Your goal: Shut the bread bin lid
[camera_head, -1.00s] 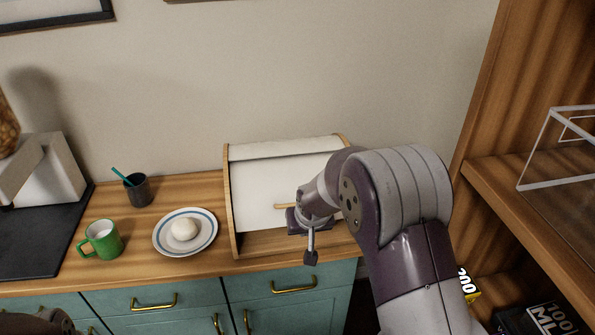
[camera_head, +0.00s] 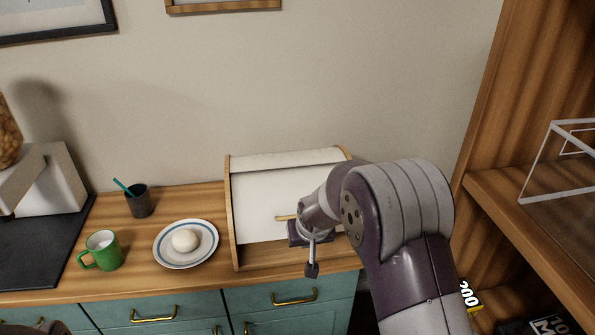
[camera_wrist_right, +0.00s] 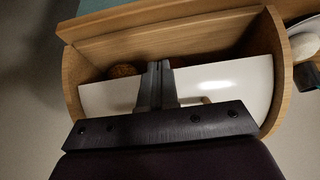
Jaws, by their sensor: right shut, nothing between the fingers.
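The bread bin (camera_head: 233,215) stands on the wooden counter, with wooden sides and a white curved lid (camera_head: 262,200). The lid is partly down; an open gap shows below its lower edge. A light wooden handle (camera_head: 285,217) sticks out from the lid, partly hidden by my right wrist. In the right wrist view the lid (camera_wrist_right: 235,85) covers part of the opening, and a brown round item (camera_wrist_right: 124,71) shows inside. My right gripper (camera_wrist_right: 158,66) is shut and empty, at the lid's edge beside the handle; contact is unclear.
Left of the bin are a plate (camera_head: 164,253) with a white round item (camera_head: 185,240), a green mug (camera_head: 103,250) and a dark cup (camera_head: 139,202). A wooden shelf unit (camera_head: 510,200) with a clear box stands at the right.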

